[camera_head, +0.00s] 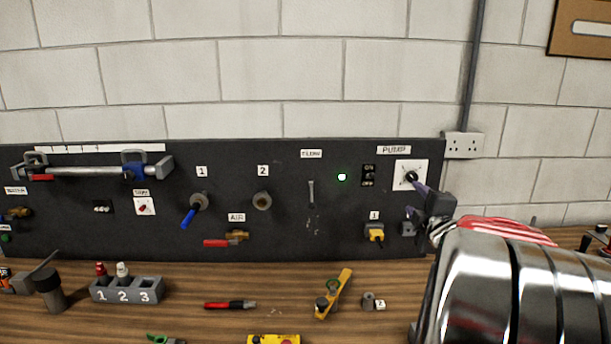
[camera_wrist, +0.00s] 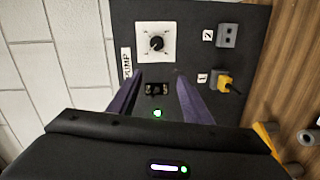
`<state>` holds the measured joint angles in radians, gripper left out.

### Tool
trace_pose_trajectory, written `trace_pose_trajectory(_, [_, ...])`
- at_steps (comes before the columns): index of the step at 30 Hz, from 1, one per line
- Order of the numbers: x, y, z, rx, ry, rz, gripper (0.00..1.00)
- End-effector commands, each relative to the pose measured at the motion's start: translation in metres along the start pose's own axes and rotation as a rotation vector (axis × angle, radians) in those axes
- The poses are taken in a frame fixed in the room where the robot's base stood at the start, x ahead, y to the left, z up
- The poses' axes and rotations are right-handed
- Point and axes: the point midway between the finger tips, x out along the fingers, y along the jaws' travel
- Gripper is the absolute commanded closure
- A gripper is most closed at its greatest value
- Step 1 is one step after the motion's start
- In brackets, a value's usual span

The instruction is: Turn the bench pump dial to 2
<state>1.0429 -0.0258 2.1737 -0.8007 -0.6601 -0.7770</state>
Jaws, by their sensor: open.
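The pump dial (camera_head: 411,177) is a black knob on a white square plate under the PUMP label (camera_head: 394,149), at the right end of the dark panel. It also shows in the wrist view as a round black knob (camera_wrist: 157,43). Its pointer and scale marks are too small to read. My gripper (camera_head: 418,186) is in front of the panel, close to the dial's lower right in the head view. In the wrist view its purple fingers (camera_wrist: 158,74) are spread and empty, and the dial shows beyond their tips, not between them. I cannot tell the exact gap.
The black on/off switch (camera_head: 368,175) and a lit green lamp (camera_head: 342,177) are left of the dial. A yellow plug (camera_head: 375,234) and a grey socket (camera_head: 408,229) sit below.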

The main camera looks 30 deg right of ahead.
Motion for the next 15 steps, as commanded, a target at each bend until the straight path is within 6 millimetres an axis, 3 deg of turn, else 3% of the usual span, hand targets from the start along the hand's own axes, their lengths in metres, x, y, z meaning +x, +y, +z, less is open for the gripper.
trace_pose_trajectory(1, [0.0,0.0,0.017,-0.033,0.005,0.015,0.55])
trace_pose_trajectory(6, [-0.002,0.002,0.044,-0.124,0.043,0.058,0.55])
trace_pose_trajectory(15, [-0.003,0.002,0.049,-0.15,0.058,0.07,0.55])
